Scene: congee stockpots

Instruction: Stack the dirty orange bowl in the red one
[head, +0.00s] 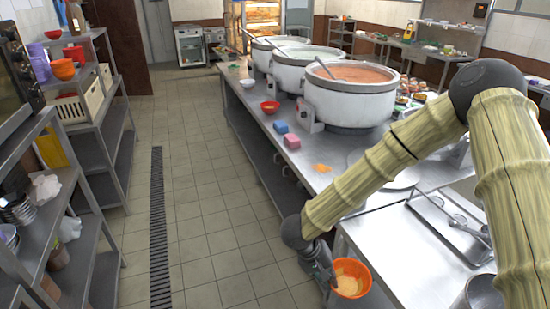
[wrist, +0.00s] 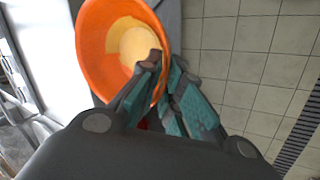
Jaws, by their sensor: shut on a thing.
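The orange bowl (head: 351,279) has a cream-coloured residue inside and is tilted. My gripper (head: 331,277) is shut on its rim, beside the near left edge of the counter. In the wrist view the orange bowl (wrist: 107,38) fills the upper left, with the fingertips (wrist: 157,72) pinching its rim. A small red bowl (head: 270,106) stands on the counter, left of the nearest big pot, apart from my gripper. Its inside is hard to make out.
Three large stockpots (head: 345,104) line the steel counter (head: 262,134). A metal tray (head: 437,222) is at right. Shelves (head: 92,118) stand left. The tiled floor between is clear.

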